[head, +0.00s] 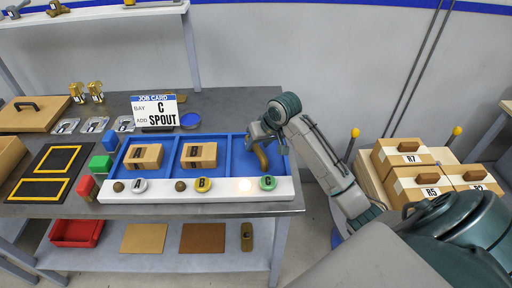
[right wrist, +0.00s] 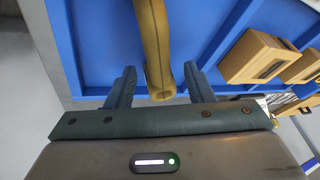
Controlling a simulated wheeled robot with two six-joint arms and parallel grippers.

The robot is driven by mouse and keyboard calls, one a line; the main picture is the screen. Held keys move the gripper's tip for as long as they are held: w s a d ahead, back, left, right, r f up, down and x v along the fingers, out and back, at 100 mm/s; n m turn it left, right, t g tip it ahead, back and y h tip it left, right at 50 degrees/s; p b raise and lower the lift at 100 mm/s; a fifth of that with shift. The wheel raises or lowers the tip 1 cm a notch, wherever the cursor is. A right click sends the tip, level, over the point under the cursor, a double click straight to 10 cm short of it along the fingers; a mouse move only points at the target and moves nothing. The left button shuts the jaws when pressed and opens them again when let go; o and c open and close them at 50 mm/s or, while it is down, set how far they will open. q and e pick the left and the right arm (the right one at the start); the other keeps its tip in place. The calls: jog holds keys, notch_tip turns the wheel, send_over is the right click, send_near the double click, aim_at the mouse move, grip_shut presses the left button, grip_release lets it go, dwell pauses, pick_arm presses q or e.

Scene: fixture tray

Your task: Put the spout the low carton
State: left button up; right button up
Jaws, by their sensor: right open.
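The spout (head: 261,158), a curved brass-brown piece, is at bay C, the right bay of the blue fixture tray (head: 228,147). My right gripper (head: 262,135) is over that bay at the spout's upper end. In the right wrist view the spout (right wrist: 154,45) passes between the two spread fingers of my right gripper (right wrist: 160,78), with gaps at both sides. I cannot tell whether the spout rests on the tray floor. The cartons (head: 404,153) labelled R7, R5 and a partly hidden one stand at the right. My left gripper is out of view.
Brown boxes sit in bay A (head: 143,157) and bay B (head: 199,155). The job card (head: 155,112) reads bay C, add spout. Red, green and blue blocks (head: 100,163) stand left of the tray. Yellow-topped posts (head: 354,133) rise by the cartons.

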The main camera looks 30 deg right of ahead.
jog(key=shift+w+f, duration=0.25)
jog(key=shift+f, duration=0.4)
grip_shut()
jog(key=shift+r, duration=0.1)
